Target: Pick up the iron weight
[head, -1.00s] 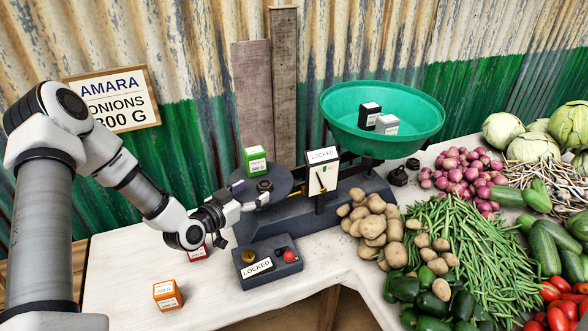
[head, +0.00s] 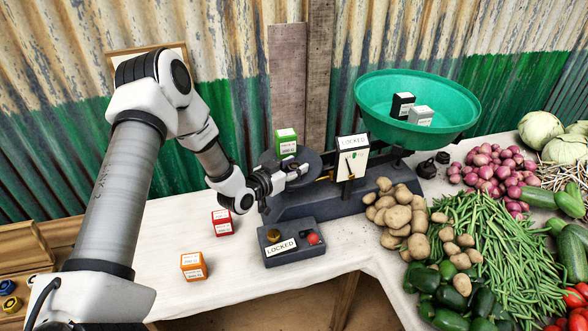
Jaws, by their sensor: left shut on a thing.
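My left gripper (head: 293,174) is over the round dark plate (head: 312,160) on the left side of the balance. Its jaws are shut on a small dark iron weight (head: 291,166), which the fingers mostly hide. I cannot tell whether the weight is clear of the plate. A green box (head: 286,141) stands on the plate just behind the gripper. Two more dark iron weights (head: 428,168) stand on the table right of the balance. My right gripper is not in view.
The green pan (head: 463,126) holds a black box (head: 402,105) and a grey box (head: 420,116). A dark control box (head: 270,259) marked LOCKED is in front. Red (head: 222,222) and orange (head: 193,266) boxes stand left on white cloth. Potatoes (head: 398,215) and beans crowd the right.

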